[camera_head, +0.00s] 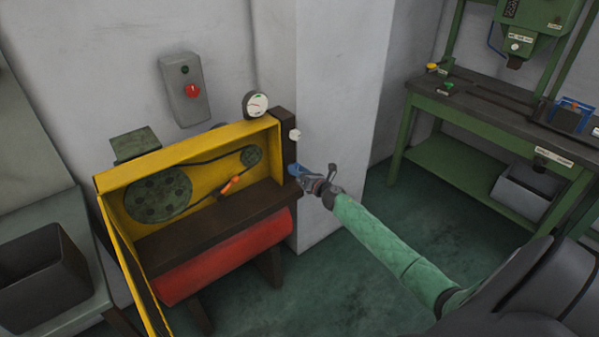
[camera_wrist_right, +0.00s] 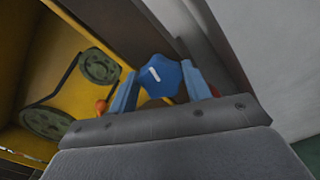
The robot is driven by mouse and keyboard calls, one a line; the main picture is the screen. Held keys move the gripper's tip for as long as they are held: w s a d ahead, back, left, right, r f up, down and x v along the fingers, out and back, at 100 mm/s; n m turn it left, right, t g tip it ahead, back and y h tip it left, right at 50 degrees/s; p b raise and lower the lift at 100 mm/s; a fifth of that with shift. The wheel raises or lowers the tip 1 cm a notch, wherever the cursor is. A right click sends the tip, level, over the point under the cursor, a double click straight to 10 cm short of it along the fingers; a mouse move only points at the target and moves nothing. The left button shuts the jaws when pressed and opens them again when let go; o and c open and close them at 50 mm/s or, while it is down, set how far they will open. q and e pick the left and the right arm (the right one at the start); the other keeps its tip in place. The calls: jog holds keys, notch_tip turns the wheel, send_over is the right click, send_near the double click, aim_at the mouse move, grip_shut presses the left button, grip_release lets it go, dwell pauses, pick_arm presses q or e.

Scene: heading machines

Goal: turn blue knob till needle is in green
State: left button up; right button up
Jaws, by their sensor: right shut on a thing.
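The blue knob (camera_wrist_right: 160,78) shows in the right wrist view as a star-shaped knob with a white line mark, between the two blue fingers. My right gripper (camera_wrist_right: 158,88) is shut on it. In the head view, my right gripper (camera_head: 300,173) is at the right end of the yellow machine (camera_head: 190,150), by its dark post, and mostly hides the knob. The round gauge (camera_head: 257,104) sits on top of the machine's right corner. Its face is white with a small green part, but the needle is too small to read surely. My left gripper is not in view.
A grey box with a red switch (camera_head: 192,91) is on the wall behind. A white knob (camera_head: 295,135) is on the post above my gripper. An orange handle (camera_head: 231,185) and a red tank (camera_head: 225,255) are on the machine. A green workbench (camera_head: 480,130) stands at the right.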

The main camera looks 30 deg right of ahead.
jog(key=m, duration=0.4)
jog(key=shift+d+f+m, duration=0.1)
jog(key=shift+m, duration=0.3)
jog(key=m, duration=0.2)
jog(key=shift+m, duration=0.3)
jog(key=m, duration=0.2)
jog(key=shift+f+m, duration=0.15)
jog(key=shift+m, duration=0.25)
jog(key=m, duration=0.3)
jog(key=shift+d+f+m, duration=0.1)
jog(key=shift+m, duration=0.2)
jog(key=shift+f+m+p, duration=0.1)
jog(key=shift+m+p, duration=0.25)
jog(key=shift+m, duration=1.95)
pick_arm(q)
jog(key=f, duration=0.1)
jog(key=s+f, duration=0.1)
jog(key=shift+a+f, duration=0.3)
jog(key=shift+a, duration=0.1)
pick_arm(e)
jog(key=shift+f, duration=0.1)
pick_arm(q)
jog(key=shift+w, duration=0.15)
pick_arm(e)
jog(key=shift+m, duration=0.4)
